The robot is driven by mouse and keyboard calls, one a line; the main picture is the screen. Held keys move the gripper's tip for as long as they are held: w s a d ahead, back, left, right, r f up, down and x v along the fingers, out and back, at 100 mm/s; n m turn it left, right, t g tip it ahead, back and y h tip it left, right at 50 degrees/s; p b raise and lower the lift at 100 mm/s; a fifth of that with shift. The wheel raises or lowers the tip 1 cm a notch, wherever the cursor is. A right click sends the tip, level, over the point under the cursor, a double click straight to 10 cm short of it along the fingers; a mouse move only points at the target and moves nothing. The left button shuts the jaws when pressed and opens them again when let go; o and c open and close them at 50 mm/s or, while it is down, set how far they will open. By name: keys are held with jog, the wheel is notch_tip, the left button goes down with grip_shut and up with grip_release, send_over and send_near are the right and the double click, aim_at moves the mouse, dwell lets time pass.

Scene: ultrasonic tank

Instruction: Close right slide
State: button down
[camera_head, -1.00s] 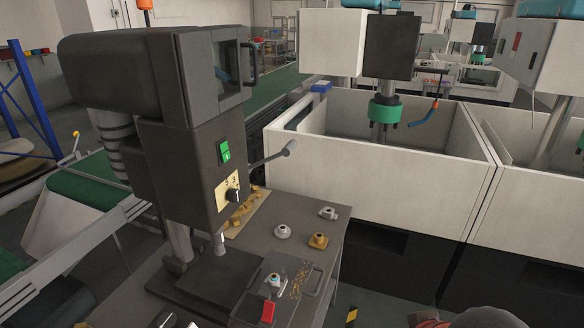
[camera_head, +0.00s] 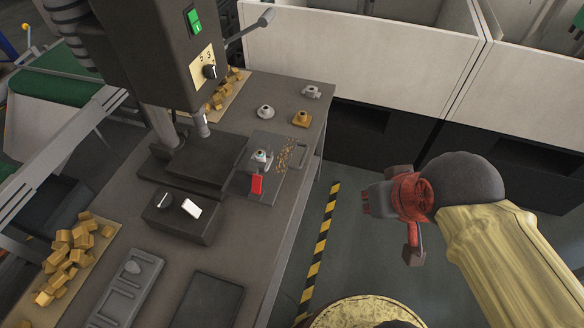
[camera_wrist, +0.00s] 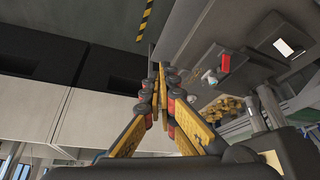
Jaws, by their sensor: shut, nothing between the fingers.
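I cannot tell for certain which part is the right slide. Two white-walled tanks stand side by side at the top of the head view: the left tank (camera_head: 360,55) and the right tank (camera_head: 530,85), with a narrow seam between them. In the head view my arm is at the right, over the floor, apart from the tanks.
A grey workbench (camera_head: 235,255) with a drill press (camera_head: 140,50) fills the left. On it are a red tab (camera_head: 257,184), a control box (camera_head: 182,218), small fittings and several brass blocks (camera_head: 70,250). A yellow-black floor stripe (camera_head: 321,240) runs beside the bench.

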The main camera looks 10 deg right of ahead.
jog(key=w+a+f+m+g+y+p, duration=0.2)
jog(key=w+a+f+m+g+p, duration=0.1)
jog(key=w+a+f+m+p, duration=0.25)
jog(key=w+a+f+m+g+y+p, duration=0.2)
jog(key=w+a+f+m+g+p, duration=0.15)
jog(key=f+p, duration=0.45)
jog(key=w+d+f+m+t+p, duration=0.1)
jog(key=w+f+m, duration=0.2)
jog(key=w+m, duration=0.3)
jog(key=w+f+m+t+p, duration=0.1)
jog(key=w+f+m+t, duration=0.15)
jog(key=m, duration=0.55)
jog(key=w+a+f+b, duration=0.2)
jog(key=w+a+f, duration=0.1)
jog(key=a+f, duration=0.4)
jog(key=shift+w+f+g, duration=0.4)
jog(key=shift+f, duration=1.05)
